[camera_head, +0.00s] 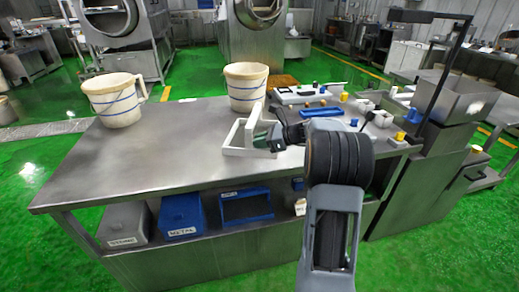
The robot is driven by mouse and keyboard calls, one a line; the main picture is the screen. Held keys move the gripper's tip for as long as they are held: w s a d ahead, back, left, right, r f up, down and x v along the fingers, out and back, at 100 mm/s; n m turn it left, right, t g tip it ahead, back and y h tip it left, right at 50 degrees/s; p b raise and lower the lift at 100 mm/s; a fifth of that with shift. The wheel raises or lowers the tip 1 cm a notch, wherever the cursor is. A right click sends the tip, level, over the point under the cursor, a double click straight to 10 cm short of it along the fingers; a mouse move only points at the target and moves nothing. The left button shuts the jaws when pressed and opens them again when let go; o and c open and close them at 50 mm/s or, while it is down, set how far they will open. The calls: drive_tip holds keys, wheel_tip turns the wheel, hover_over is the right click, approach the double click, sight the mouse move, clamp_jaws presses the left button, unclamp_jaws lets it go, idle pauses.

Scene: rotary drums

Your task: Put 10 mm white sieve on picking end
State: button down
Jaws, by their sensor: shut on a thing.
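My gripper (263,141) reaches in from the right and is shut on the right side of this white piece. The fingers and my wrist hide part of it. I cannot read any size mark on it. No marking of a picking end is legible on the steel table (140,160).
A white bucket (246,88) stands just behind the sieve, another bucket (116,105) at the table's back left. A blue tray (321,112), a white board and small yellow and white items crowd the right end. The left and front tabletop is bare. Bins sit below.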

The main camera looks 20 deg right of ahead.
wheel_tip(320, 180, down, 3)
drive_tip(key=shift+w+f, duration=0.1)
drive_tip(key=shift+w, duration=0.05)
drive_tip(key=c, duration=1.1)
unclamp_jaws()
